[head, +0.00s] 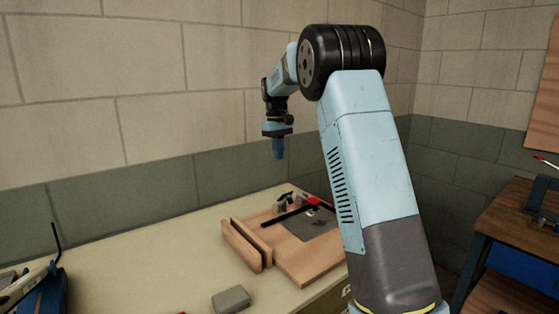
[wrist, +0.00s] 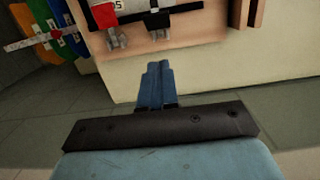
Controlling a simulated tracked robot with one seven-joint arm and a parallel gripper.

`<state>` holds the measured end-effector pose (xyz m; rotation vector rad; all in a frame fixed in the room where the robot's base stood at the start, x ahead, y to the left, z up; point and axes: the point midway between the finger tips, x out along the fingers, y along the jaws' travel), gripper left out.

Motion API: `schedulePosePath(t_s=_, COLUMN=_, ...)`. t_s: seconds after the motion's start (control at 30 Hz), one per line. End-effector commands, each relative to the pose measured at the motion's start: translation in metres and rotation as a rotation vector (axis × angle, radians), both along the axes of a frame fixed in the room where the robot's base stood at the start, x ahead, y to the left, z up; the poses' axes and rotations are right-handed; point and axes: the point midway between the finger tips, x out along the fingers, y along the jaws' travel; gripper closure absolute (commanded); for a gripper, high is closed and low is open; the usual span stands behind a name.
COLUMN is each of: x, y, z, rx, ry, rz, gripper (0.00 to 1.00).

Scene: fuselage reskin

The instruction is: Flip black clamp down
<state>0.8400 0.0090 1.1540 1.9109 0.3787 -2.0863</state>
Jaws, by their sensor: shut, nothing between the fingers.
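The black clamp (head: 284,198) stands at the back of the wooden fixture board (head: 308,264). It also shows at the top of the wrist view (wrist: 158,19), with a grey metal base. A red clamp (head: 313,201) is just to its right in the head view, and to its left in the wrist view (wrist: 103,15). My gripper (head: 278,154) is shut and empty, pointing down, well above the board in the head view. In the wrist view its blue fingers (wrist: 158,68) are together and apart from both clamps. Exactly how the black clamp's handle is tilted is hard to tell.
A grey sheet (head: 315,226) and a black bar (head: 284,216) lie on the board. Wooden blocks (head: 241,246) stand at its left edge. A grey block (head: 231,299) lies on the table (head: 165,265). The wall is close behind the table.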

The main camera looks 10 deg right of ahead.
Motion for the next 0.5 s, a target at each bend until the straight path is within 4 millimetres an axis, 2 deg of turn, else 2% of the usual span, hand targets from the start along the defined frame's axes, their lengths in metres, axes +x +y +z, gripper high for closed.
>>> schedulePosePath(t_s=0.3, x=-0.005, y=-0.002, z=-0.057, rx=-0.001, ry=0.004, rz=0.0, gripper=1.0)
schedulePosePath(t_s=0.5, x=-0.013, y=-0.005, z=-0.086, rx=-0.001, ry=0.002, rz=0.0, gripper=1.0)
